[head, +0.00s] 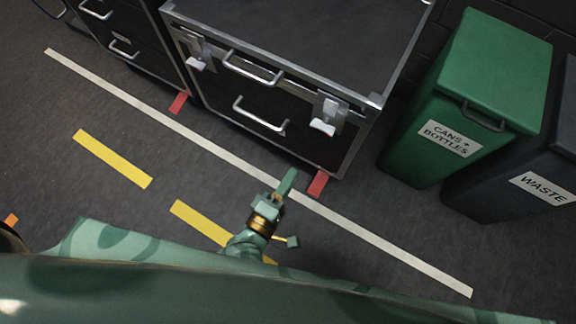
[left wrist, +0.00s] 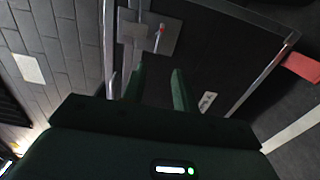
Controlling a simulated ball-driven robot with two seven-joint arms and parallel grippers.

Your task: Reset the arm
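My left gripper (head: 286,183) shows in the head view above the floor, in front of the large black case, with its fingers pointing toward the case's lower edge. In the left wrist view its two dark green fingers (left wrist: 157,80) stand apart with nothing between them, so it is open and empty. A dark case front with a metal latch plate (left wrist: 150,36) lies beyond the fingertips. My right gripper is not in view. No cue buttons can be made out in either view.
A large black metal-edged case (head: 280,110) stands ahead, with another dark case (head: 125,40) to its left. A green bin (head: 475,95) and a dark waste bin (head: 530,185) stand at right. White tape (head: 390,248) and yellow strips (head: 112,158) mark open floor.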

